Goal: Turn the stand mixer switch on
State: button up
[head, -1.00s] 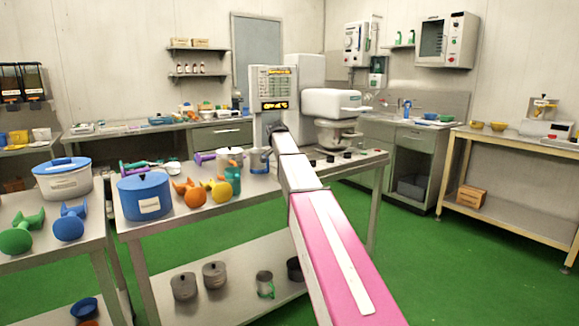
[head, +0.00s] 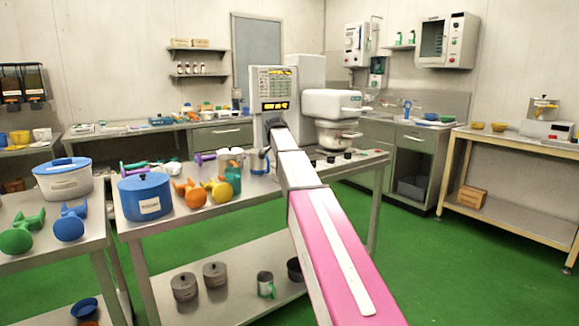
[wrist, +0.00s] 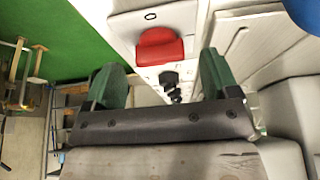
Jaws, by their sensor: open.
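The stand mixer (head: 332,105) is a white machine with a rounded head over a bowl, at the far end of the middle table in the head view. In the wrist view a red switch (wrist: 160,48) sits on a pale panel, with a small round mark beside it. My gripper (wrist: 160,68) shows two green fingers, spread apart, with the red switch in view between and beyond them. No contact with the switch shows. In the head view my gripper is hidden behind my arm.
Black knobs (wrist: 170,84) line the same panel beyond the switch. In the head view a display panel (head: 274,88) stands left of the mixer. A blue pot (head: 145,196) and several dumbbells and cups crowd the table's left part. Green floor is open at the right.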

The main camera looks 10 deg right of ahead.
jog(key=v, duration=0.8)
jog(key=shift+a+r, duration=0.2)
jog(key=shift+r, duration=0.1)
